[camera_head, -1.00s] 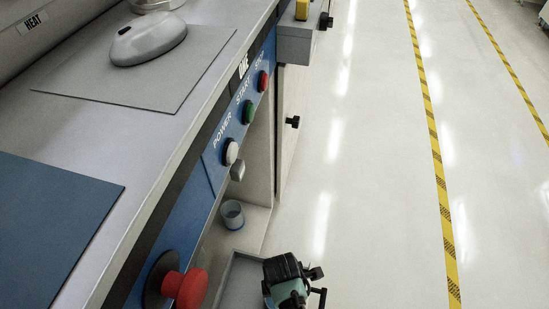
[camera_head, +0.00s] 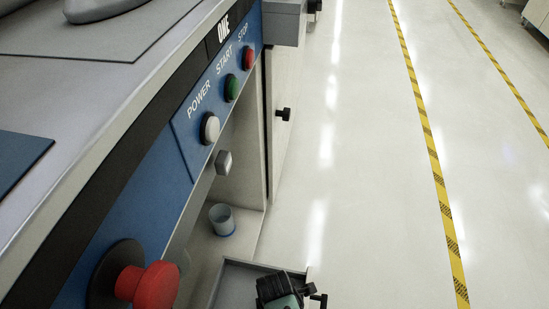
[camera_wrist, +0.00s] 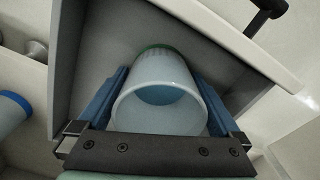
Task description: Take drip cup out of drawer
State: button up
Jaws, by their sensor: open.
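The drip cup (camera_wrist: 160,108) is a pale, translucent cup with a green band at its far end. In the wrist view it is inside the open grey drawer (camera_wrist: 80,55). My gripper (camera_wrist: 158,85) is open, with one blue finger on each side of the cup. I cannot tell whether either finger touches it. In the head view the drawer (camera_head: 232,282) shows low in the picture, below the console, with my dark wrist over it. The cup in the drawer is hidden there.
A second cup (camera_head: 222,219) with a blue base stands on the shelf beside the drawer. A red mushroom button (camera_head: 150,287) sticks out of the console front. A black knob (camera_head: 284,114) is on the cabinet further back. The floor to the right is clear.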

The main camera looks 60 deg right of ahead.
jog(key=shift+r, duration=0.1)
jog(key=shift+c, duration=0.2)
jog(key=c, duration=1.3)
